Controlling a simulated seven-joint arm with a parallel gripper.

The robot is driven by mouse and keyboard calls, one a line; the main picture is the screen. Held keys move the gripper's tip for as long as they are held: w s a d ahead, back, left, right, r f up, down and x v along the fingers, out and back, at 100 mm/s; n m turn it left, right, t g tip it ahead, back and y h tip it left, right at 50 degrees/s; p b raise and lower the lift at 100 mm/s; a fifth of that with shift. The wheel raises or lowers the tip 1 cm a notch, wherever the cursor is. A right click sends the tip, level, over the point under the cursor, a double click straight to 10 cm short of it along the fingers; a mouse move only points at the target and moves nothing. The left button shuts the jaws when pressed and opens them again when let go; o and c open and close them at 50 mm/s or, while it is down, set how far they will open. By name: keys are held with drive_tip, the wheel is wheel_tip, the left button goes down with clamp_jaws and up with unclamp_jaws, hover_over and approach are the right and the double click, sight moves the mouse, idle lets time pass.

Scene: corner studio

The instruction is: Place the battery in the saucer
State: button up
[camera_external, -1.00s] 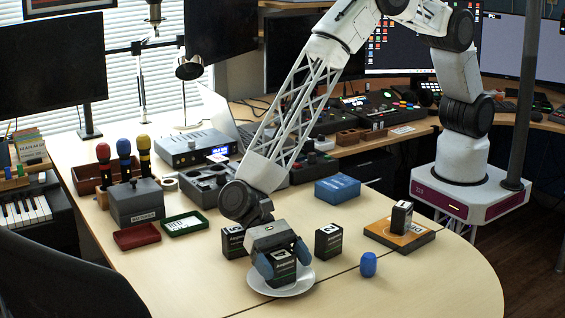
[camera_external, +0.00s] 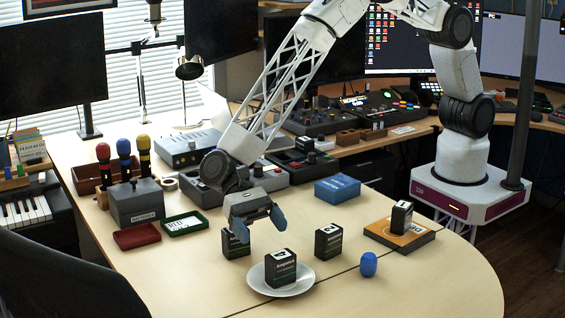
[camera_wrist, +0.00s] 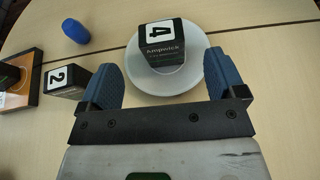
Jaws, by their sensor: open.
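A black block-shaped battery marked 4 (camera_external: 280,270) stands upright in the white saucer (camera_external: 305,284). In the wrist view this battery (camera_wrist: 163,46) stands on the saucer (camera_wrist: 196,70), ahead of my fingers. My gripper (camera_external: 255,224) is open and empty, above and behind the saucer, apart from the battery. Its two blue fingers also show in the wrist view, spread apart (camera_wrist: 164,75). A similar black battery (camera_external: 236,247) stands on the table below my gripper, its top partly hidden by it. Another, marked 2 (camera_external: 328,241), stands right of the saucer.
A blue foam piece (camera_external: 368,264) lies right of the saucer. An orange-topped board (camera_external: 385,232) bears another black block (camera_external: 401,217). A blue box (camera_external: 337,188), red tray (camera_external: 137,237), green tray (camera_external: 185,224) and grey battery box (camera_external: 136,203) stand farther back. The front table is clear.

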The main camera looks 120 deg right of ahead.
drive_tip(key=shift+v, duration=1.05)
drive_tip(key=s+d+r+n+h, duration=0.25)
drive_tip(key=s+r+n, duration=0.25)
drive_tip(key=s+r, duration=0.8)
drive_tip(key=s+d+r+n+h, duration=0.2)
drive_tip(key=s+r+n+h, duration=0.2)
drive_tip(key=s+r, duration=0.85)
drive_tip(key=s+d+r+n+t+h, duration=0.1)
drive_tip(key=s+d+n+h, duration=0.1)
drive_tip(key=s, duration=0.9)
drive_tip(key=s+d+r+n+h, duration=0.1)
drive_tip(key=s+d+n, duration=0.3)
drive_tip(key=s, duration=0.8)
drive_tip(key=s+d+r+n+t+h, duration=0.1)
drive_tip(key=s+d+n+h, duration=0.1)
drive_tip(key=s, duration=1)
drive_tip(key=shift+d+n+t+h, duration=0.35)
drive_tip(key=shift+d+h, duration=0.3)
drive_tip(key=shift+h, duration=0.4)
